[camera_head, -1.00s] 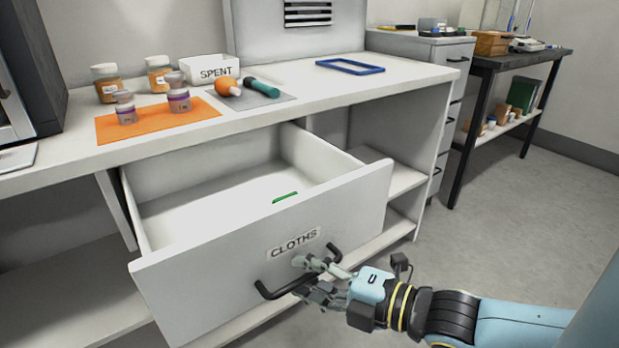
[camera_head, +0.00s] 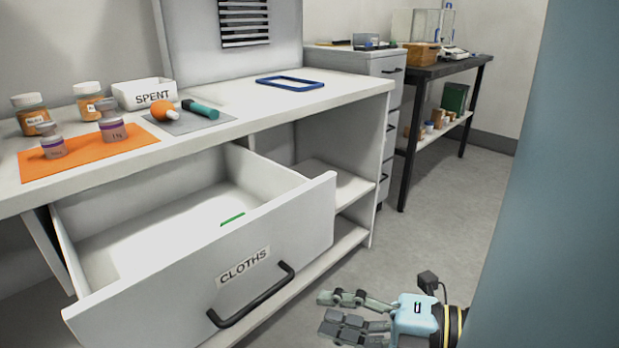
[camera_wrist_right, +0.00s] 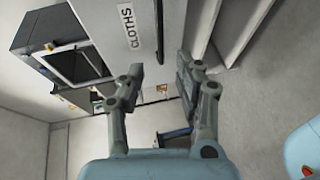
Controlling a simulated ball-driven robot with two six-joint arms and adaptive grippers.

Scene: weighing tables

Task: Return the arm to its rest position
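My right gripper (camera_head: 325,312) is open and empty, to the right of the open CLOTHS drawer (camera_head: 290,225) and apart from its black handle (camera_head: 252,296). In the right wrist view my right gripper (camera_wrist_right: 160,75) has its two fingers spread, with nothing between them. The drawer front also shows in the right wrist view (camera_wrist_right: 137,45). The drawer stands pulled out, with a small green item (camera_head: 232,218) inside. My right arm's blue link fills the right side of the head view. My left gripper is not in view.
The bench holds an orange mat (camera_head: 90,157) with small jars, a SPENT box (camera_head: 144,94), a grey mat (camera_head: 190,122) with an orange-bulbed tool and a green-handled tool, and a blue frame (camera_head: 290,83). A dark side table (camera_head: 440,68) stands behind. The floor at right is clear.

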